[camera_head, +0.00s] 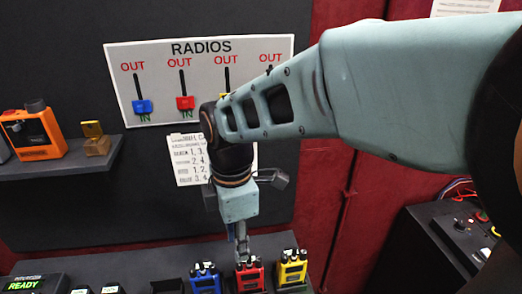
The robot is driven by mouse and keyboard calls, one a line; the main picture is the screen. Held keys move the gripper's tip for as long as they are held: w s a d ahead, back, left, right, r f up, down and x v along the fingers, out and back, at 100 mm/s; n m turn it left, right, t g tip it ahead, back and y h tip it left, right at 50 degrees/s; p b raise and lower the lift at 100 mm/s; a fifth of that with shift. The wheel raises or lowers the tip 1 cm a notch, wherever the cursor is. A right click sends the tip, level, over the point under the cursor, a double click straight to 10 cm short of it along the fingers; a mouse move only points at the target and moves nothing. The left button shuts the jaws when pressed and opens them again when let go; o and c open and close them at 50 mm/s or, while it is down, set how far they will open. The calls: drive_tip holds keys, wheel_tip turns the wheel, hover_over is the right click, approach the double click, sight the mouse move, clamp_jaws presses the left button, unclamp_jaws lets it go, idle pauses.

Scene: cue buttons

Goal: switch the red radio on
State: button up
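The red radio (250,281) stands upright near the bottom edge of the head view, between a blue radio and a yellow radio. My arm reaches in from the right and points down over it. My gripper (242,252) is at the top of the red radio, with its narrow fingertips touching or just above it. The gripper partly covers the radio's top. I cannot tell whether the fingers are open or shut. The radio's lower part is cut off by the frame, and I cannot make out its switch state.
The blue radio (205,281) and yellow radio (292,272) flank it closely. A RADIOS board (160,53) with coloured sliders hangs behind. A display (24,284) reads READY. An orange device (36,136) sits on the left shelf. A dark control box (450,228) stands at right.

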sight(239, 265)
wheel_tip(239, 265, down, 7)
drive_tip(key=b, duration=0.5)
drive_tip(key=shift+w, duration=0.1)
drive_tip(key=shift+r, duration=0.1)
clamp_jaws()
